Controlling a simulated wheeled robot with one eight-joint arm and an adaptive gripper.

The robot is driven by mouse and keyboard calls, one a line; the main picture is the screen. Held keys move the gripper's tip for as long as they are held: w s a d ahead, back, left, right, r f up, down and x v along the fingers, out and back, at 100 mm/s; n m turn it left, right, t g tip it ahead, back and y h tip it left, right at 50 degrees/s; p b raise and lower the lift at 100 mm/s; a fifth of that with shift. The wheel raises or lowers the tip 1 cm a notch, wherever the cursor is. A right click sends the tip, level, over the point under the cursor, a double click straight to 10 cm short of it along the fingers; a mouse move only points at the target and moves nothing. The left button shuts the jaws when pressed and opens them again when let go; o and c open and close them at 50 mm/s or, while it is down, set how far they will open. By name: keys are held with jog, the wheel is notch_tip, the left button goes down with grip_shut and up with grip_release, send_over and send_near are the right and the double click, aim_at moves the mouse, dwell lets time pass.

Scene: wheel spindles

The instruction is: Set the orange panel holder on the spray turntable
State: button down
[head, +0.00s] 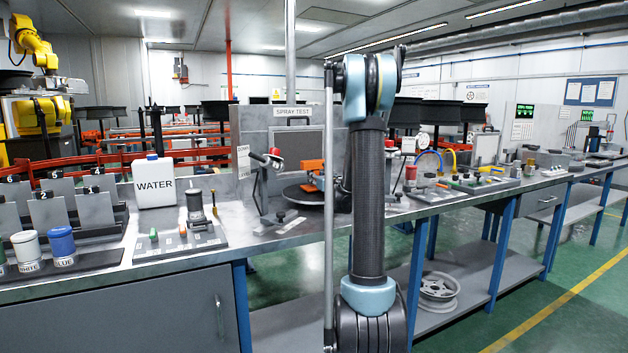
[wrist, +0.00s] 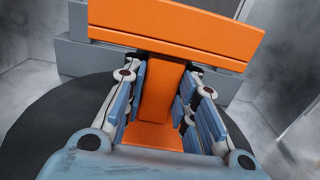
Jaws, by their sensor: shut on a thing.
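The orange panel holder (wrist: 175,25) fills the top middle of the wrist view, with a wide upper bar, a narrow upright and a foot below. My gripper (wrist: 164,85) is shut on the upright, with blue pads on both sides. The spray turntable (wrist: 40,130) is a dark round disc beneath the holder. In the head view the orange panel holder (head: 312,167) shows just above the spray turntable (head: 300,194), partly behind my arm. My gripper is hidden there by the arm. I cannot tell whether the foot touches the disc.
A grey panel (head: 297,143) stands behind the turntable, under a SPRAY TEST sign (head: 293,112). A stand with a red-topped tool (head: 272,160) is close at the left. A WATER container (head: 154,182) and a pump fixture (head: 196,210) stand farther left on the bench.

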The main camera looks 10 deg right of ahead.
jog(key=shift+f, duration=0.35)
dwell(0.4)
jog(key=c, duration=1.2)
grip_release()
